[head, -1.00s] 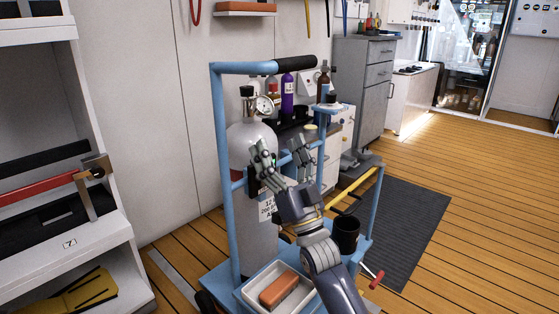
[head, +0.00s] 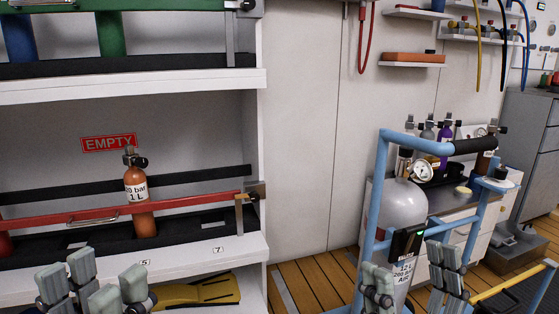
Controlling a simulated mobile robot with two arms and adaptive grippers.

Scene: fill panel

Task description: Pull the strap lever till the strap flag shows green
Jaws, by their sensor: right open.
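A large grey gas cylinder (head: 400,207) stands upright on the blue trolley frame (head: 377,190) at the right. A black strap buckle (head: 408,242) sits on the cylinder's front, above its white label (head: 402,270). A small greenish mark shows at the buckle's edge; I cannot tell whether it is the strap flag, and I cannot make out the lever clearly. My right gripper (head: 411,278) is open, with its fingers in front of the cylinder's lower part; contact is not clear. My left gripper (head: 95,286) appears open and empty at the bottom left, before the rack.
A white rack (head: 130,88) fills the left. An orange bottle (head: 138,190) stands there behind a red bar (head: 80,215), under an EMPTY sign (head: 108,142). A counter (head: 470,240) with bottles stands behind the trolley. Bare floor shows between rack and trolley.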

